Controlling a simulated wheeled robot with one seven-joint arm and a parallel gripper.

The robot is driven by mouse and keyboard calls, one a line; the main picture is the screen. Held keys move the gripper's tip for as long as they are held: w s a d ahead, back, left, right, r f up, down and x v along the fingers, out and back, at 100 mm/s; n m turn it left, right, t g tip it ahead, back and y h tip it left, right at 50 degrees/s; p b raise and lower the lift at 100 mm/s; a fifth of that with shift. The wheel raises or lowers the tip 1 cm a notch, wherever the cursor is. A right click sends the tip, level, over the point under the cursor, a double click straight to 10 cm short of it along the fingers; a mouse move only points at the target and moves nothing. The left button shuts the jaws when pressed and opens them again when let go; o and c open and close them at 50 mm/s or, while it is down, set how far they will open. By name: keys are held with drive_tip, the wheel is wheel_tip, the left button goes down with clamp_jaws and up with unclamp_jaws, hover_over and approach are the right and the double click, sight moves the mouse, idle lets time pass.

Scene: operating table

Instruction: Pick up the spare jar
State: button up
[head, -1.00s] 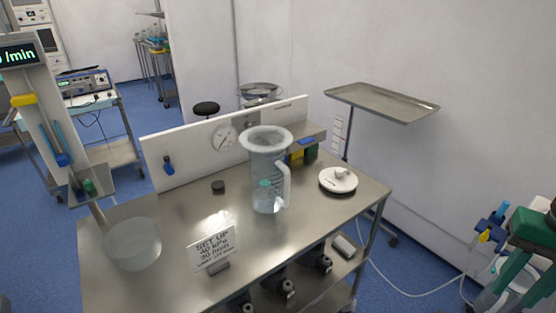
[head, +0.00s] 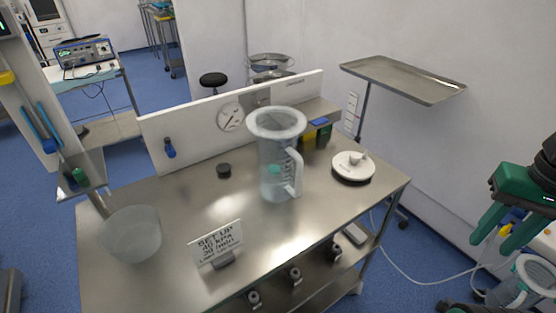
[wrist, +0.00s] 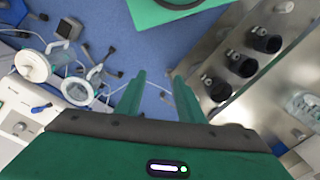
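A clear graduated jar (head: 272,150) with a handle and wide rim stands upright on the steel table (head: 205,225). A clear open bowl-like container (head: 132,240) stands at the table's left. Another clear jar (head: 524,284) is low at the right edge, partly cut off. Which one is the spare jar is not marked legibly. My green gripper (head: 491,244) is at the right, beyond the table's right side and apart from the table jar. Its two fingers are apart and empty; in the wrist view they show over the floor (wrist: 160,80).
A white round lid (head: 354,163), a small black knob (head: 224,170) and a set-up sign (head: 217,243) are on the table. A gauge panel (head: 190,122) runs along its back. An empty tray stand (head: 405,78) is behind right. Several black fittings hang below the tabletop.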

sight(280, 162)
drive_tip(key=w+a+r+n+y, duration=0.2)
drive_tip(key=w+a+r+n, duration=0.2)
drive_tip(key=w+a+n, duration=0.7)
drive_tip(key=w+a+r+n+y, duration=0.1)
drive_tip(key=w+a+r+n, duration=0.3)
drive_tip(key=w+a+n, duration=0.7)
drive_tip(key=s+a+n+g, duration=0.1)
drive_tip(key=a+n+g, duration=0.1)
drive_tip(key=a+n, duration=0.45)
drive_tip(key=s+a+f, duration=0.1)
drive_tip(key=a+f, duration=0.4)
drive_tip(key=f, duration=0.4)
drive_tip(key=shift+s+a+m+y, duration=0.25)
drive_tip(key=shift+a+m+y, duration=0.1)
drive_tip(key=shift+y, duration=0.05)
clamp_jaws()
